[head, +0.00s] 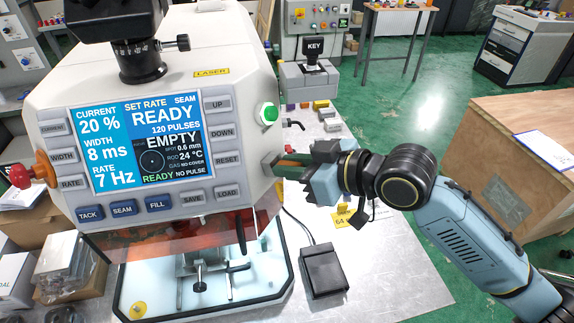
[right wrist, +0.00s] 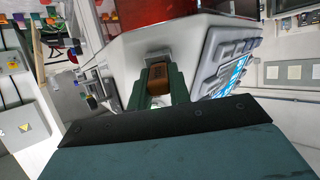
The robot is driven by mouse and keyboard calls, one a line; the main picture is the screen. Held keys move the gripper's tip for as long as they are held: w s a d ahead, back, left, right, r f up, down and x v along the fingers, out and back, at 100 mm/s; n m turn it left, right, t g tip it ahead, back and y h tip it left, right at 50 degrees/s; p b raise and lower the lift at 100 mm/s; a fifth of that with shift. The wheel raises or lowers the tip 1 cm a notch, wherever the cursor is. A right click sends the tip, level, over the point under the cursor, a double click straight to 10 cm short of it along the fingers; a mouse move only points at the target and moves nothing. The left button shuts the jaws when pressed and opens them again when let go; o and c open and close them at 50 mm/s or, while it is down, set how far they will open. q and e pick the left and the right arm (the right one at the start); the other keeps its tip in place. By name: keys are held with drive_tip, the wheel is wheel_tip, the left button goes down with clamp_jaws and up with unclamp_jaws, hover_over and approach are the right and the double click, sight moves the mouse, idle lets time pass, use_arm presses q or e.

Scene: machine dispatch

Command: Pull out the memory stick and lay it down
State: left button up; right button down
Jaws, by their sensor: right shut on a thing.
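The laser machine (head: 190,65) fills the left of the head view, its screen reading READY and EMPTY. My right gripper (head: 284,165) reaches in from the right to the machine's right side, below the green button. In the right wrist view, its two green fingers (right wrist: 158,82) are shut on an orange-brown memory stick (right wrist: 157,76). The stick's far end points at the machine's pale side panel (right wrist: 125,50). I cannot tell whether it is still in its port. The fingers mostly hide the stick in the head view. My left gripper is not in view.
A black pedal box (head: 323,271) stands on the grey table (head: 385,265) right of the machine. Yellow tags (head: 342,215), one marked 64, lie below my right gripper. A KEY stand (head: 308,75) is behind. The table's front right is clear.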

drive_tip(key=shift+d, duration=0.1)
drive_tip(key=shift+s+d+r+p, duration=0.15)
drive_tip(key=shift+d+p, duration=0.1)
drive_tip(key=shift+p, duration=0.05)
drive_tip(key=shift+p+v, duration=0.95)
drive_tip(key=shift+v, duration=1.25)
wheel_tip(320, 180, up, 7)
drive_tip(key=p, duration=0.6)
drive_tip(key=shift+f, duration=0.2)
drive_tip(key=shift+d+f, duration=0.1)
drive_tip(key=shift+f, duration=0.05)
